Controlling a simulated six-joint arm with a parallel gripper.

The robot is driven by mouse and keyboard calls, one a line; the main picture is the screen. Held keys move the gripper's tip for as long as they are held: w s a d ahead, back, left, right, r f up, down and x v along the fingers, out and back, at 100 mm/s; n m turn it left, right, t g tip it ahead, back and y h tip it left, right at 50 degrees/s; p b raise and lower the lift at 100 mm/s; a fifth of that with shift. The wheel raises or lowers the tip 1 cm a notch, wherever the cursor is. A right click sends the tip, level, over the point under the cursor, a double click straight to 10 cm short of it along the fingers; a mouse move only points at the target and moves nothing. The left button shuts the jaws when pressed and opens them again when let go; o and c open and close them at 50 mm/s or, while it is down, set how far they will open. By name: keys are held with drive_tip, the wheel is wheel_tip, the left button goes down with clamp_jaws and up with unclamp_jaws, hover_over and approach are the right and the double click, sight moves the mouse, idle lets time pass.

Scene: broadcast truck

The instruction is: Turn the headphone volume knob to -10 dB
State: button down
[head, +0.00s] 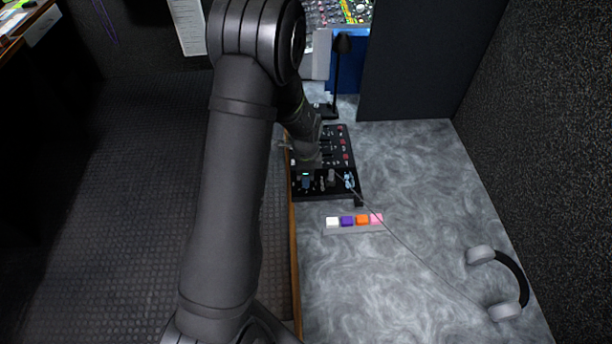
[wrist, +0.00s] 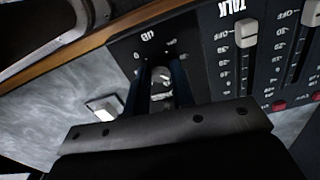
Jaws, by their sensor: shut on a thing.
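The black control panel (head: 343,192) lies on the grey marbled desk in the head view. The wrist view shows its near section and some white scale markings (wrist: 137,56). My gripper (wrist: 161,76) is shut on a knob (wrist: 160,92) on this panel, one finger on each side. The knob is mostly hidden by the fingers, and I cannot tell what its pointer reads. In the head view my gripper (head: 306,182) is at the panel's near left part, and the arm covers some of the panel's left side.
Right of the knob in the wrist view is a fader (wrist: 245,36) marked TALK. A strip of coloured buttons (head: 354,222) lies in front of the panel. A thin cable runs to grey headphones (head: 512,283) at the right. A black lamp-like stand (head: 337,75) is behind the panel.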

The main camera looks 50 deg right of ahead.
drive_tip(key=m, duration=0.4)
drive_tip(key=shift+m, duration=0.3)
drive_tip(key=m, duration=0.3)
drive_tip(key=shift+m, duration=0.4)
drive_tip(key=m, duration=0.4)
drive_tip(key=shift+m, duration=2)
drive_tip(key=c, duration=1.2)
unclamp_jaws()
drive_tip(key=shift+c, duration=0.2)
drive_tip(key=shift+r, duration=0.1)
